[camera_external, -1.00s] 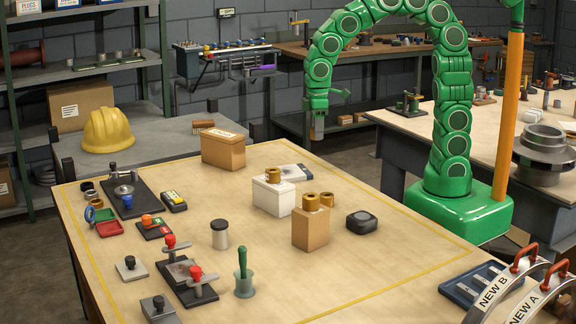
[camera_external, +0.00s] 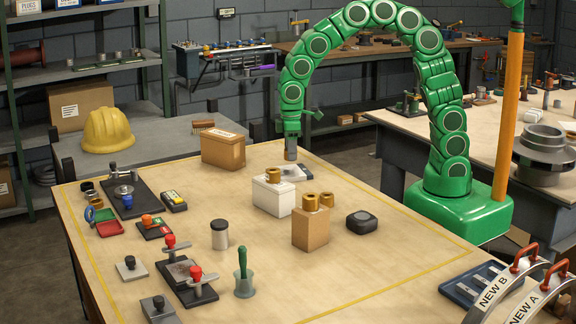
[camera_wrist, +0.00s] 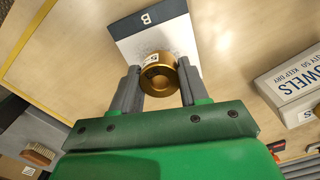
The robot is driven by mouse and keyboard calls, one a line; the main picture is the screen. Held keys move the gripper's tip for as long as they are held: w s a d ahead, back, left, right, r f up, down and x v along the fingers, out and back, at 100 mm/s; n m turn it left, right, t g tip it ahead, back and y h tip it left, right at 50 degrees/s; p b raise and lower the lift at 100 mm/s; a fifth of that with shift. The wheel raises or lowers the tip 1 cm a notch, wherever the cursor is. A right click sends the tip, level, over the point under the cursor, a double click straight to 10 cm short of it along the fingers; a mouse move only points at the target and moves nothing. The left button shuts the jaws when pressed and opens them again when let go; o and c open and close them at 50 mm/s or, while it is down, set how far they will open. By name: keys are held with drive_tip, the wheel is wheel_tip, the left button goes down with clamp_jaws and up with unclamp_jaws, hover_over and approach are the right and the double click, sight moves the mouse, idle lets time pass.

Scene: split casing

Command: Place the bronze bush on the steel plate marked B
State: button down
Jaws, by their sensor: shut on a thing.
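My gripper (camera_wrist: 158,88) is shut on a bronze bush (camera_wrist: 158,73), a short ring with a small pale label, held between the two grey fingers in the wrist view. The steel plate marked B (camera_wrist: 140,43), pale with a dark lettered end, lies on the table beyond and partly behind the bush. In the external view my gripper (camera_external: 291,154) points down over the plate (camera_external: 299,174), and the held bush cannot be made out. I cannot tell whether the bush touches the plate.
A white box (camera_external: 273,197) with a bronze bush on top stands close in front of the plate. A brown box (camera_external: 311,230) with bronze rings on it stands nearer. A cardboard box (camera_external: 222,151) stands left of the plate. The table's front middle is clear.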

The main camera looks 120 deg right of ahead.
sight(289, 171)
drive_tip(key=shift+w+d+f, duration=0.15)
drive_tip(key=shift+w+f, duration=0.1)
drive_tip(key=shift+f, duration=1.6)
drive_tip(key=shift+f, duration=0.15)
drive_tip(key=c, duration=0.6)
unclamp_jaws()
drive_tip(key=shift+o, duration=0.2)
wheel_tip(289, 171, up, 12)
drive_tip(key=s+a+r+n, duration=0.1)
drive_tip(key=s+a+r, duration=0.1)
drive_tip(key=a, duration=0.5)
drive_tip(key=s+a+r+n, duration=0.1)
drive_tip(key=s+a, duration=0.1)
drive_tip(key=a, duration=0.4)
drive_tip(key=s+a+n+g, duration=0.1)
drive_tip(key=s+a, duration=0.7)
drive_tip(key=s, duration=0.3)
drive_tip(key=s+a+f+n, duration=0.1)
drive_tip(key=s+a, duration=0.8)
drive_tip(key=s, duration=0.2)
drive_tip(key=shift+s+f+g, duration=0.15)
drive_tip(key=shift+s+g, duration=0.1)
drive_tip(key=shift+g, duration=0.15)
